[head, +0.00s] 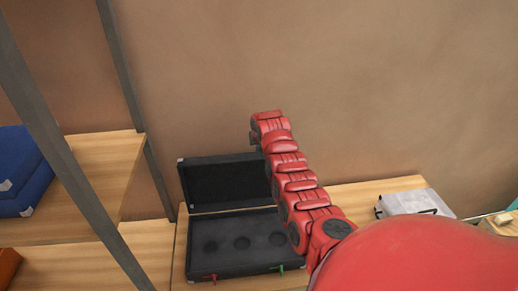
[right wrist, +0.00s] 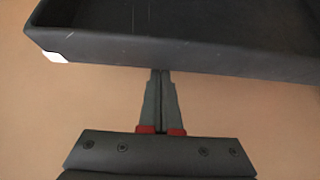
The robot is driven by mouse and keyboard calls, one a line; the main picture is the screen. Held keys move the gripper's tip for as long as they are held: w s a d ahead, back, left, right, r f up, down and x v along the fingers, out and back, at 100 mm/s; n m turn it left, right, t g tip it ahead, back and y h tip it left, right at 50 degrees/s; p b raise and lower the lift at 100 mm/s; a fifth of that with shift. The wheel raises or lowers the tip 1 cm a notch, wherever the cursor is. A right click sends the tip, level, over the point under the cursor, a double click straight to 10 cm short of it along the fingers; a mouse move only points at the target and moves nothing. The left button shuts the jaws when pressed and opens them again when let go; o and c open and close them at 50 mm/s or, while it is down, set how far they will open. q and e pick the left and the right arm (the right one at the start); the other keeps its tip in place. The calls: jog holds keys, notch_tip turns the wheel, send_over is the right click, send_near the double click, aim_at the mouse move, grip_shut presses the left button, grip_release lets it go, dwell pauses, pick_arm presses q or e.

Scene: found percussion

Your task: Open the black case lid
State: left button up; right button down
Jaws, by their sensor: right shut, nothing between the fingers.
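The black case (head: 205,262) stands on a wooden shelf in the head view, with several round recesses in its dark base. Its lid (head: 225,183) is open and stands up at the back, leaning against or close to the wall. My right gripper (head: 254,139) is at the lid's upper right edge, partly hidden by my red arm. In the right wrist view the gripper (right wrist: 160,73) is shut and empty, its fingertips at the edge of the lid (right wrist: 190,55); I cannot tell whether they touch. My left gripper is out of view.
Small red (head: 213,277) and green (head: 280,268) pieces are at the case's front. A silver-grey case (head: 415,202) lies on the shelf to the right. Blue cases (head: 25,175) sit on the left shelf, behind a dark metal post (head: 60,140).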

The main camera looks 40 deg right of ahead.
jog(key=shift+s+a+b, duration=0.3)
jog(key=shift+a+b, duration=0.1)
jog(key=shift+b, duration=0.1)
jog(key=shift+s+a+t+h+b, duration=0.2)
jog(key=shift+a+t+h+b, duration=0.15)
jog(key=shift+t+b, duration=0.4)
jog(key=shift+s+a+r+h+b, duration=0.15)
jog(key=shift+s+h+b, duration=0.1)
jog(key=shift+s+b, duration=0.7)
jog(key=shift+s+r, duration=0.1)
